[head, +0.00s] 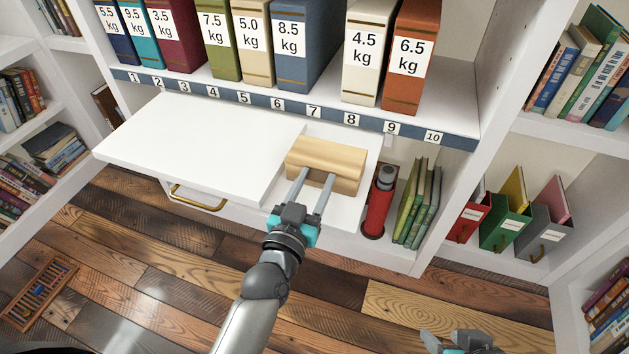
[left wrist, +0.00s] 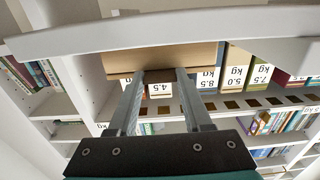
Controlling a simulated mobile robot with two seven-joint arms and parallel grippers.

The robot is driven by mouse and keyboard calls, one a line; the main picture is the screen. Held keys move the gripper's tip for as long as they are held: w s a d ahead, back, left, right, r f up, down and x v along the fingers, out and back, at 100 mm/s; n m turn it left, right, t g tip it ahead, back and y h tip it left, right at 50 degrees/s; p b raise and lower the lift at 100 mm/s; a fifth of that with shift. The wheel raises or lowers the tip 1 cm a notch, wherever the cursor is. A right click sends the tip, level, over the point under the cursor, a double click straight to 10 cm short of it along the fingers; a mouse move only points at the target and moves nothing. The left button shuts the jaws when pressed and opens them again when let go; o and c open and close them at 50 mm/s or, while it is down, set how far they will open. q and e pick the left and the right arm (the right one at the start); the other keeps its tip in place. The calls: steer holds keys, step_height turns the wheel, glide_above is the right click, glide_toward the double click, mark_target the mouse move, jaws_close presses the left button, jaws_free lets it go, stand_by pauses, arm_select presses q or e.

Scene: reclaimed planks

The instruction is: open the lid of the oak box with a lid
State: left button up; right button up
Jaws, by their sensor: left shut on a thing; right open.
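The oak box with a lid (head: 335,156) is a pale wooden block on the white surface below the numbered shelf, near its right end. My left gripper (head: 316,177) reaches it from the front, with its fingertips at the front edge of the box, shut on the lid. In the left wrist view the tan wood (left wrist: 165,58) spans the space beyond both fingertips (left wrist: 160,75). I see no clear gap between lid and box; the fingers hide part of the front. My right gripper (head: 460,341) is open and empty at the bottom edge, low over the floor.
A raised white panel (head: 200,145) lies left of the box, above a brass handle (head: 196,199). A red cylinder (head: 379,200) and thin green books (head: 416,203) stand close on the right. An abacus (head: 38,292) lies on the floor.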

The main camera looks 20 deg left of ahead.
arm_select(q)
jaws_close()
stand_by(0.8)
